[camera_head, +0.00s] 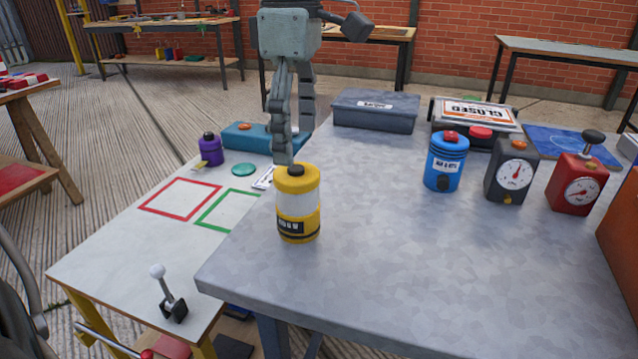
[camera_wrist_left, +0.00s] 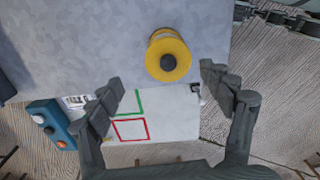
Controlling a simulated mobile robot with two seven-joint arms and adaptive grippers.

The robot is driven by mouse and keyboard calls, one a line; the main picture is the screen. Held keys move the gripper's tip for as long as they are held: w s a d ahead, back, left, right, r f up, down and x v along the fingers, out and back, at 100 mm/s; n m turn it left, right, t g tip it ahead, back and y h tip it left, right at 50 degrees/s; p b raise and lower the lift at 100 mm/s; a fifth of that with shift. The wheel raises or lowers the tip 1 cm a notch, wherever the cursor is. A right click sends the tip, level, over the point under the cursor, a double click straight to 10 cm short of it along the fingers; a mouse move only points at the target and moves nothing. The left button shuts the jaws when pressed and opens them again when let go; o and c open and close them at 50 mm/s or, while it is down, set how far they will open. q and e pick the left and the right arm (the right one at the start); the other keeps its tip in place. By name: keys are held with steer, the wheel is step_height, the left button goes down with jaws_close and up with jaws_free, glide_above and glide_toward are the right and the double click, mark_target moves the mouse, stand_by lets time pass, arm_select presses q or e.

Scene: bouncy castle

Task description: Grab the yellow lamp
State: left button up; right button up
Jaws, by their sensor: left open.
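The yellow lamp (camera_head: 298,204) stands upright near the left edge of the grey metal table. It has a yellow top and base, a pale middle band and a black knob. My left gripper (camera_head: 290,150) hangs just above and behind the lamp, fingers pointing down; one finger partly overlaps the other in the head view. In the left wrist view the gripper (camera_wrist_left: 162,85) is open and empty, with the lamp (camera_wrist_left: 168,56) seen from above, just beyond the fingertips and between their lines. My right gripper is not in view.
On the grey table (camera_head: 380,270) stand a blue canister (camera_head: 446,165), a black gauge box (camera_head: 510,172), a red gauge box (camera_head: 577,185) and a grey case (camera_head: 375,111). A lower white table (camera_head: 130,245) on the left holds a purple bottle (camera_head: 210,150). The front of the grey table is clear.

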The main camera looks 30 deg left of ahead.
mark_target(296, 168)
arm_select(q)
steer(key=f, duration=0.2)
steer(key=s+f, duration=0.1)
steer(key=f, duration=0.3)
steer(key=shift+s+d+f, duration=0.15)
steer(key=shift+d+f, duration=0.05)
steer(key=shift+d, duration=0.1)
steer(key=shift+f, duration=0.6)
steer(key=shift+c, duration=0.6)
steer(key=c, duration=1.4)
